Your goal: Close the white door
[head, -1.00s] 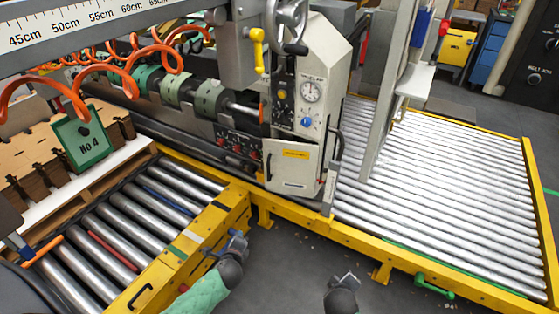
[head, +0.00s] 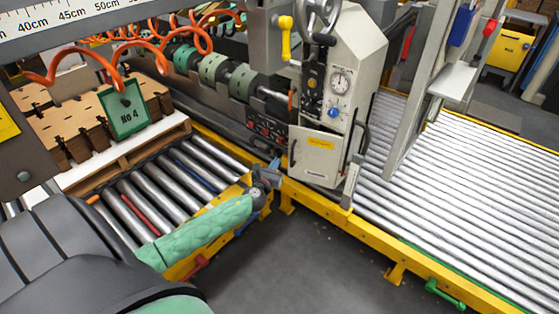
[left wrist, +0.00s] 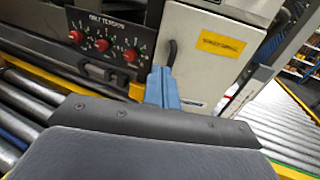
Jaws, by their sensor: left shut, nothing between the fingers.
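The white door (head: 313,160) is a flat panel with a yellow label on the front of the pale machine cabinet (head: 360,60). It seems to stand out slightly from the cabinet; I cannot tell how wide any gap is. In the left wrist view the door (left wrist: 205,75) is close ahead, with a dark handle (left wrist: 172,52) near its left edge. My left gripper (head: 274,164) is shut and empty, just left of the door. Its blue fingers (left wrist: 160,86) point toward the handle area; whether they touch the door is unclear. My right gripper is out of view.
A yellow-framed roller conveyor (head: 165,190) lies at left, and a wider roller bed (head: 470,170) at right. A panel with red knobs (left wrist: 103,44) is left of the door. A grey post (head: 415,95) stands right. Grey floor (head: 310,260) is open in front.

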